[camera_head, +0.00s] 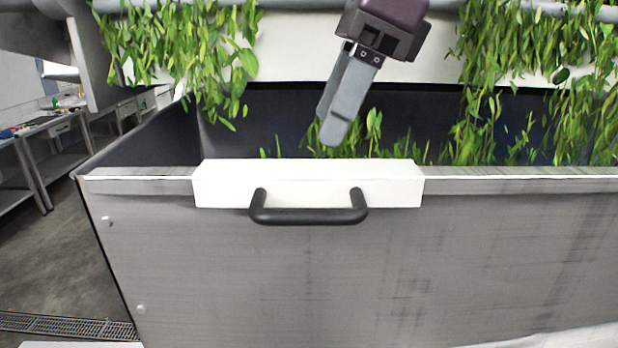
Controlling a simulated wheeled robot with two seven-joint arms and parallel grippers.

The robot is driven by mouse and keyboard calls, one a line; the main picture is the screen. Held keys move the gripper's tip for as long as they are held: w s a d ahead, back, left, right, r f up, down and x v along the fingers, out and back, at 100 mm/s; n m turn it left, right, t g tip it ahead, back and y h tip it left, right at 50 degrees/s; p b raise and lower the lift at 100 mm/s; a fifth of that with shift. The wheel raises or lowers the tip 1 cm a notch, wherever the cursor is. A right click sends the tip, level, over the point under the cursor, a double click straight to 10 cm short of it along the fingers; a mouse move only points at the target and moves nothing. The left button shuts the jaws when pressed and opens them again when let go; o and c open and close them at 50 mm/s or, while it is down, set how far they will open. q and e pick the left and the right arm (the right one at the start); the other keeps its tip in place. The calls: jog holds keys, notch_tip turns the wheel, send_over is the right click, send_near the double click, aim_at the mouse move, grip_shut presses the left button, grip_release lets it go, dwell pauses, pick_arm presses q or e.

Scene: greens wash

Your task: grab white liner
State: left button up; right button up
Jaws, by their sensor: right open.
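A white liner piece (300,182) lies folded over the front rim of a large grey metal bin (200,265), near the middle. A dark bar handle (308,217) shows just below and against its lower edge. My right gripper (334,126) comes down from the top, tilted, with grey fingers pointing down. It is above and behind the white piece, apart from it, over the bin's opening. Its fingers overlap in this view, and nothing shows between them. My left gripper is not in view.
Green leaves (180,45) hang at the upper left, and more leaves (545,75) hang at the right down into the bin. A pale band (300,45) crosses behind the gripper. Steel tables (45,125) stand at far left, with open floor (50,250) beside the bin.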

aim_at(312, 167)
jog(key=shift+s+a+f, duration=0.25)
jog(key=shift+s+f, duration=0.1)
jog(key=shift+s, duration=0.15)
jog(key=shift+s+a+f, duration=0.2)
jog(key=shift+s+f, duration=0.15)
jog(key=shift+s, duration=0.1)
jog(key=shift+f, duration=0.15)
jog(key=shift+w+a+f, duration=0.1)
jog(key=shift+w+f, duration=0.05)
jog(key=shift+w, duration=0.1)
jog(key=shift+x, duration=1.05)
jog(key=shift+d+x, duration=0.25)
jog(key=shift+x, duration=0.8)
jog(key=shift+a+f, duration=0.15)
jog(key=shift+f, duration=0.2)
jog(key=shift+a+f, duration=0.1)
jog(key=shift+f, duration=0.1)
jog(key=c, duration=0.8)
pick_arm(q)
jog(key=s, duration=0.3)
pick_arm(e)
jog(key=c, duration=0.3)
